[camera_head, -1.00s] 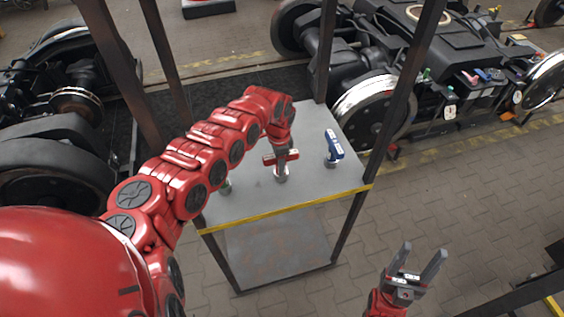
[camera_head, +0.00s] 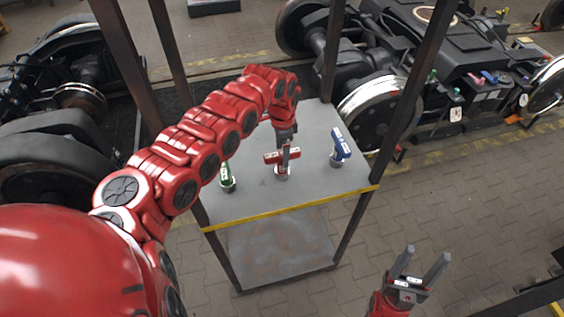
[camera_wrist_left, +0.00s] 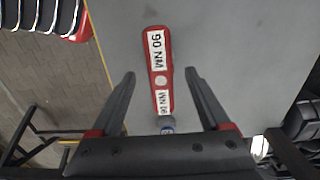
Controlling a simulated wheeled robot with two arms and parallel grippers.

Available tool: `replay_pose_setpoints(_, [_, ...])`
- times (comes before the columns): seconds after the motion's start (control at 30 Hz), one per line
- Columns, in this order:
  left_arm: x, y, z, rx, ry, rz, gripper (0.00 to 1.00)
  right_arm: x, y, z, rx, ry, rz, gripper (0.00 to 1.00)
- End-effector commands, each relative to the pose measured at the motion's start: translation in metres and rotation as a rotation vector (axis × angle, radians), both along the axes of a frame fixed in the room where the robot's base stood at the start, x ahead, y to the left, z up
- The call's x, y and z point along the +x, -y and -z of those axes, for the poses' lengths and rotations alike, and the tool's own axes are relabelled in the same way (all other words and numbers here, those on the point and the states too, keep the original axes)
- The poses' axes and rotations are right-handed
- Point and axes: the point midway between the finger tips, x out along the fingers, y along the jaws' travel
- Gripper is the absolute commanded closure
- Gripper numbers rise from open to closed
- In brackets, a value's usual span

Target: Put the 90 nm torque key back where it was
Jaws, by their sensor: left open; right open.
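The red 90 Nm torque key (camera_head: 274,158) stands on the grey table top, between a green key and a blue key. In the left wrist view its red handle with white "90 NM" labels (camera_wrist_left: 157,70) runs lengthwise between the fingers. My left gripper (camera_head: 287,153) is open at the key, with gaps between fingers and handle in the wrist view; it partly hides the key in the head view. My right gripper (camera_head: 420,262) is open and empty, low at the right, away from the table.
The green key (camera_head: 226,177) stands left and the blue key (camera_head: 340,146) right on the table top (camera_head: 255,200), which has a yellow front edge. Dark posts (camera_head: 399,90) rise at its corners. Bogies with wheels (camera_head: 376,112) stand behind. Bare table lies around the keys.

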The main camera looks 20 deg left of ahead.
Motion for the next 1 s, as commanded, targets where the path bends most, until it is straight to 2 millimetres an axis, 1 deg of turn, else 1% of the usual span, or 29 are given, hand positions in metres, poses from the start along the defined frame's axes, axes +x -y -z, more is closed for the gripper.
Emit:
replay_pose_setpoints(0.03, [0.001,-0.003,-0.008,0.003,0.006,-0.001,0.20,0.000,0.000,0.009,0.000,0.000,0.000,0.41])
replay_pose_setpoints(0.2, [0.001,0.000,-0.042,0.001,0.005,0.001,0.20,0.000,0.000,0.020,0.000,0.000,0.000,0.41])
replay_pose_setpoints(0.3, [0.001,0.000,-0.056,0.000,0.002,0.000,0.20,0.000,0.000,0.024,0.000,0.000,0.000,0.41])
replay_pose_setpoints(0.4, [0.000,0.000,-0.064,0.001,0.001,0.000,0.20,0.000,0.000,0.025,0.000,0.000,0.000,0.41])
replay_pose_setpoints(0.53, [-0.001,0.000,-0.067,0.001,-0.003,0.000,0.20,0.000,0.000,0.025,0.000,0.000,0.000,0.41])
replay_pose_setpoints(1.0, [-0.001,0.000,-0.067,0.001,-0.003,0.000,0.20,0.000,0.000,0.025,0.000,0.000,0.000,0.41])
